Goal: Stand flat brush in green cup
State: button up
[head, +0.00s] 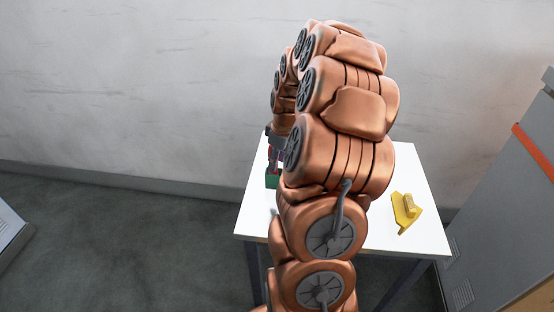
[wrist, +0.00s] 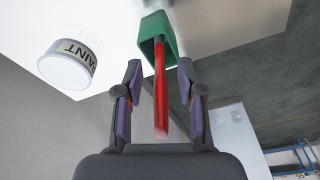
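The green cup (wrist: 157,38) is at the top of the wrist view; it also shows on the table in the head view (head: 272,181), left of my arm. A red handle (wrist: 160,90), apparently the brush's, runs out of the cup's mouth toward my palm. Its bristle end is hidden inside the cup. My gripper (wrist: 159,67) is open, with one finger on each side of the handle and a visible gap to both. In the head view my gripper (head: 277,146) is just above the cup, partly hidden by my arm.
A white can labelled PAINT (wrist: 70,57) stands left of the cup in the wrist view. A yellow object (head: 406,211) lies on the right of the white table (head: 420,180). A grey cabinet (head: 490,210) stands at the right. My arm hides the table's middle.

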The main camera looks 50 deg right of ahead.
notch_tip(320, 180, up, 12)
jog(key=s+b, duration=0.2)
jog(key=a, duration=1.2)
jog(key=s+a+g, duration=0.2)
jog(key=s+a, duration=0.3)
jog(key=a, duration=0.6)
jog(key=s+a+f+m, duration=0.1)
jog(key=s+a+f, duration=0.1)
jog(key=s+a, duration=0.3)
jog(key=s+a+f+m+g, duration=0.1)
jog(key=s+a+f, duration=0.2)
jog(key=s, duration=0.7)
jog(key=shift+s+a+g, duration=0.3)
jog(key=shift+s+a, duration=0.05)
jog(key=shift+a, duration=0.6)
jog(key=shift+r+p, duration=1.1)
jog(key=shift+r, duration=0.1)
